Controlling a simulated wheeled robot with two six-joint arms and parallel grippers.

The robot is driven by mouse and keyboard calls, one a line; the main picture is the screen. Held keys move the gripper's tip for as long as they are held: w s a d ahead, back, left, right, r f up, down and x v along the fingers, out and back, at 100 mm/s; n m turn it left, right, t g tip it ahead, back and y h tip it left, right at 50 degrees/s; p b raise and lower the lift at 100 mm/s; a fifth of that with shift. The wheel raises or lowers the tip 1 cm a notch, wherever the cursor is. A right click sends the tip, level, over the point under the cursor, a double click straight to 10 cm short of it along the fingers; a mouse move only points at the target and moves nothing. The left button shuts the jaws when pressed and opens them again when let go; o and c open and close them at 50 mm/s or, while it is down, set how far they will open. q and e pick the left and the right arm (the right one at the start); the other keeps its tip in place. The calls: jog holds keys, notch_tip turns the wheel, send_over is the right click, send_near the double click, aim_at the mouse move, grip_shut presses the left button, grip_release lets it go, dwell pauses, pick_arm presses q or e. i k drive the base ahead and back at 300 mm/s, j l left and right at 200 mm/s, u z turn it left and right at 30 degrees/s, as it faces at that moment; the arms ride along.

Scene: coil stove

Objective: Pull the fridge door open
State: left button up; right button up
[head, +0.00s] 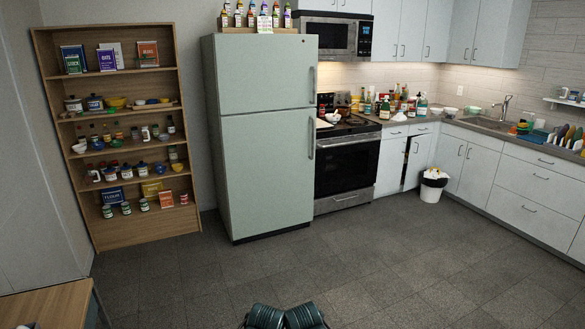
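The fridge (262,130) is a tall pale green two-door unit standing left of centre against the back wall. Its large lower door (268,170) and smaller upper door (260,75) both look shut. The lower door handle (311,136) is a vertical bar on the right edge. The upper door handle (312,79) is also on the right edge, above it. Neither of my grippers is in view. Only dark rounded parts of my own body show at the bottom middle, well away from the fridge.
A wooden shelf (85,193) with jars, bowls and boxes stands left of the fridge. A stove (345,163) is close on its right. Bottles stand in a tray (257,30) on the fridge top. A wooden table (45,305) is at lower left. The floor (330,250) before the fridge is clear.

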aim_at(269, 156)
jog(key=i+z, duration=0.1)
jog(key=i, duration=0.8)
jog(key=i+z, duration=0.1)
jog(key=i, duration=0.85)
jog(key=i+j, duration=0.1)
jog(key=i, duration=0.8)
jog(key=i+j+z, duration=0.15)
jog(key=i, duration=0.75)
jog(key=i+j+z, duration=0.15)
jog(key=i+z, duration=0.2)
jog(key=i+j+z, duration=0.3)
jog(key=i, duration=0.25)
